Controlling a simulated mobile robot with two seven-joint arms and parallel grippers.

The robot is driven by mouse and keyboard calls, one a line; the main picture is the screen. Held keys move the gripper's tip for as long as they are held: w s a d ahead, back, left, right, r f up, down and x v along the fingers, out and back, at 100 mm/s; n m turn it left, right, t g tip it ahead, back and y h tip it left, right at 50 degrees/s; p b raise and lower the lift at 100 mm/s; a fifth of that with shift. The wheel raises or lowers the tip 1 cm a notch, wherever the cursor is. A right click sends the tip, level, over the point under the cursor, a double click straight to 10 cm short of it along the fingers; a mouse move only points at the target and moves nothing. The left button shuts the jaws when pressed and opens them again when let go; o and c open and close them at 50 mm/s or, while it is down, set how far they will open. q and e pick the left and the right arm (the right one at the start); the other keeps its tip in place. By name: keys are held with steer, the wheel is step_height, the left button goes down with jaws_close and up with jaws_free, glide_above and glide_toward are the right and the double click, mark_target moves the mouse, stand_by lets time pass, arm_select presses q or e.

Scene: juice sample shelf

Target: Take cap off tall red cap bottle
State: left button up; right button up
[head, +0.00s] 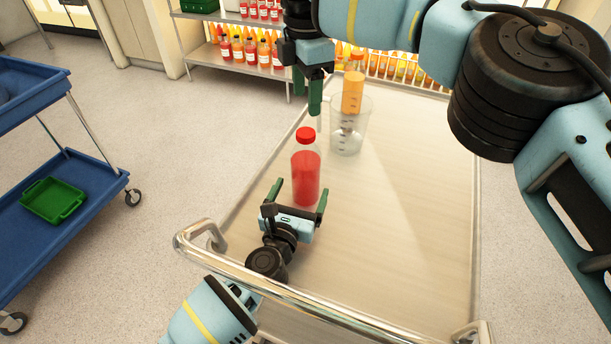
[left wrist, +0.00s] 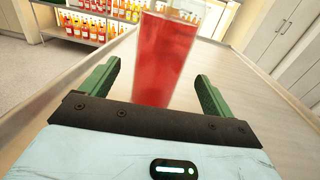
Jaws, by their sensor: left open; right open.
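The tall bottle (head: 306,176) with red juice and a red cap (head: 306,134) stands upright on the cart top. The cap is on the bottle. My left gripper (head: 296,192) is open in front of the bottle's lower part, with a green finger on either side. In the left wrist view the bottle (left wrist: 164,60) shows between and beyond the open fingers; its cap is out of that frame. My right gripper (head: 307,92) is open and empty, pointing down above and beyond the red cap.
The cart's right side is clear. A blue trolley (head: 40,241) stands left.

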arm_select(q)
steer(key=shift+x, duration=2.25)
steer(key=c, duration=1.5)
steer(key=o, duration=1.5)
steer(key=shift+s+a, duration=0.2)
steer(key=shift+s, duration=0.4)
steer(key=p+v, duration=0.1)
steer(key=v, duration=0.4)
steer(key=shift+s+a, duration=0.15)
steer(key=shift+s, duration=0.1)
steer(key=shift+s+a, duration=0.15)
steer(key=shift+s, duration=0.35)
arm_select(e)
steer(key=shift+s+r, duration=0.1)
steer(key=shift+r, duration=1.25)
